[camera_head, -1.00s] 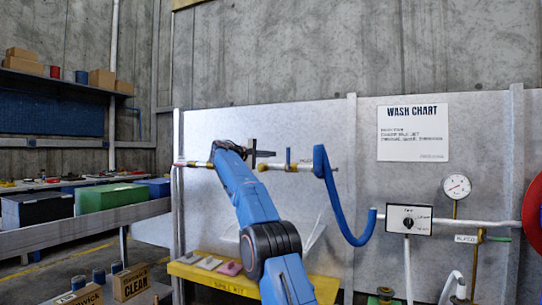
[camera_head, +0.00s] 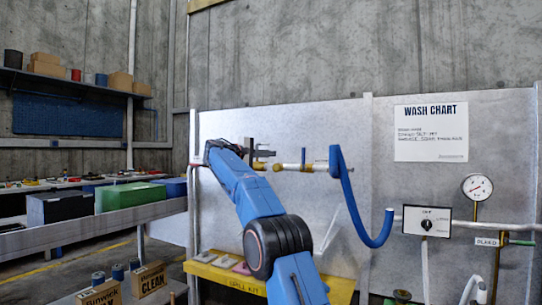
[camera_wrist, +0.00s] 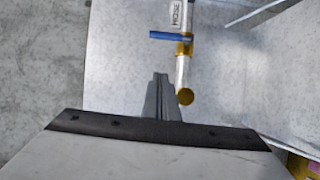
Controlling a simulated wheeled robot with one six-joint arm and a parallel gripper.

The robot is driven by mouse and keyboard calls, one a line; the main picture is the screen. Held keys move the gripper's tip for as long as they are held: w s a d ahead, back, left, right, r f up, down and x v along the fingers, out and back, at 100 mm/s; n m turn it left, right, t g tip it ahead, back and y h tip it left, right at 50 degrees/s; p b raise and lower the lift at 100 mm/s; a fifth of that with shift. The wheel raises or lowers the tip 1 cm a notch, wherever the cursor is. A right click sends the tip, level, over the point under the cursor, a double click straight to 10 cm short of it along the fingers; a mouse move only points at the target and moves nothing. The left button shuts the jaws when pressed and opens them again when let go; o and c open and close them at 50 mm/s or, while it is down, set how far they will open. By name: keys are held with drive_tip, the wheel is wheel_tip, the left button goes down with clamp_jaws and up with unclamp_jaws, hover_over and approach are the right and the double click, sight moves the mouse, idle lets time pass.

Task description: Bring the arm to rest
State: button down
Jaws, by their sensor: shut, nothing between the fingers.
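My blue arm reaches up from the bottom middle of the head view. My gripper (camera_head: 262,153) is small and dark at its end, in front of the grey panel by a short pipe with brass fittings (camera_head: 278,167). In the wrist view my gripper (camera_wrist: 161,77) shows its narrow dark fingers together, with nothing held. The pipe's round brass end (camera_wrist: 185,96) lies just right of the fingertips there; I cannot tell the gap in depth.
A blue hose (camera_head: 352,205) hangs right of the gripper. A control box (camera_head: 427,221) and gauge (camera_head: 477,187) are farther right. A yellow shelf (camera_head: 205,272) sits below the arm, with a bench holding a green bin (camera_head: 130,196) at left.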

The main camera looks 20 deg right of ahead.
idle(0.3)
drive_tip(key=s+a+f+t+y, duration=0.1)
drive_tip(key=s+a+f+y, duration=0.15)
drive_tip(key=s+f, duration=0.55)
drive_tip(key=s+a+f+n+y, duration=0.15)
drive_tip(key=s+f+y, duration=0.25)
drive_tip(key=s, duration=0.9)
drive_tip(key=s+a+f+t+y, duration=0.1)
drive_tip(key=s+a+f+y, duration=0.25)
drive_tip(key=s+f, duration=0.45)
drive_tip(key=s+a+f+m+y, duration=0.1)
drive_tip(key=s+a+f, duration=0.3)
drive_tip(key=s+f, duration=0.5)
drive_tip(key=s+a+f+m+y, duration=0.1)
drive_tip(key=s+a+f+y, duration=0.3)
drive_tip(key=s+f, duration=0.5)
drive_tip(key=s+a+f+m+g+y, duration=0.1)
drive_tip(key=s+a+f, duration=0.3)
drive_tip(key=s+f, duration=0.5)
drive_tip(key=s+y, duration=0.1)
drive_tip(key=s, duration=0.6)
drive_tip(key=shift+s+a+f, duration=0.2)
drive_tip(key=shift+s+f, duration=0.1)
drive_tip(key=shift+f, duration=0.05)
drive_tip(key=shift+d+m, duration=0.1)
drive_tip(key=shift+m, duration=0.15)
